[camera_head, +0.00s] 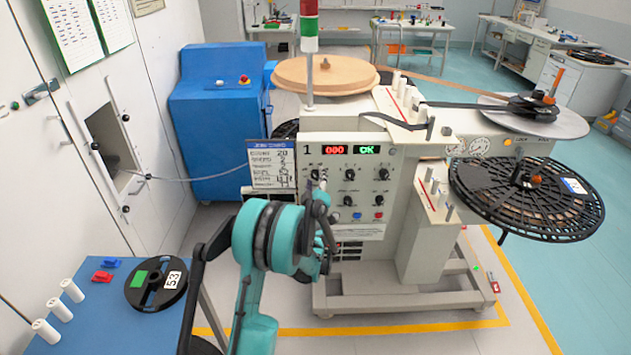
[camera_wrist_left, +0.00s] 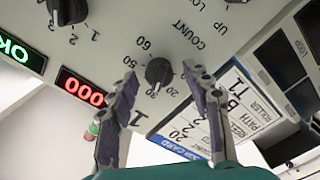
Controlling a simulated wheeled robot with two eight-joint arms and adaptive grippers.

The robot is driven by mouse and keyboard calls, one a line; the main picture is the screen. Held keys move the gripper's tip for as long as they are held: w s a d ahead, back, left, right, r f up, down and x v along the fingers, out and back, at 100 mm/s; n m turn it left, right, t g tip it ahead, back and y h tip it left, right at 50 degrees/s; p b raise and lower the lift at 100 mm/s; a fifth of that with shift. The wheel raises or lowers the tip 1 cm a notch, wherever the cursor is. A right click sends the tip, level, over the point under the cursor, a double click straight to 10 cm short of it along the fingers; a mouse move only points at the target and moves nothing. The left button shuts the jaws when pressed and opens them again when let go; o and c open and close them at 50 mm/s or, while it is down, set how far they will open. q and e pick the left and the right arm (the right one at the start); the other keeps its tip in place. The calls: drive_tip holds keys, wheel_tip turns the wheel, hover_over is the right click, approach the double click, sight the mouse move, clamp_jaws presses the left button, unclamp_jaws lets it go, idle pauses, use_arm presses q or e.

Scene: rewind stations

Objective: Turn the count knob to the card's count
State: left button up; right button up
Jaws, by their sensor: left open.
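The count knob (camera_wrist_left: 158,72) is a dark round knob on the machine's panel, with COUNT and a numbered scale around it. A pale mark shows at its edge, but I cannot tell which number it points to. In the head view the knob (camera_head: 316,174) is the upper left one. The job card (camera_head: 271,165) hangs left of the panel and reads COUNT 20; it also shows upside down in the wrist view (camera_wrist_left: 203,118). My left gripper (camera_wrist_left: 163,80) is open, its fingers on either side of the knob; contact is unclear. My right gripper is not in view.
The panel holds several other knobs, a red 000 display (camera_head: 335,150) and a green OK display (camera_head: 367,149). A blue table (camera_head: 110,315) with a black reel (camera_head: 156,285) stands at the lower left. A large black reel (camera_head: 526,197) sticks out at the right.

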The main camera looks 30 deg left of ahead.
use_arm(q)
clamp_jaws()
drive_tip(key=shift+n, duration=0.3)
drive_tip(key=n+b, duration=0.1)
drive_tip(key=n, duration=0.2)
drive_tip(key=shift+n, duration=0.3)
drive_tip(key=shift+n+b, duration=0.35)
drive_tip(key=shift+n, duration=1.85)
unclamp_jaws()
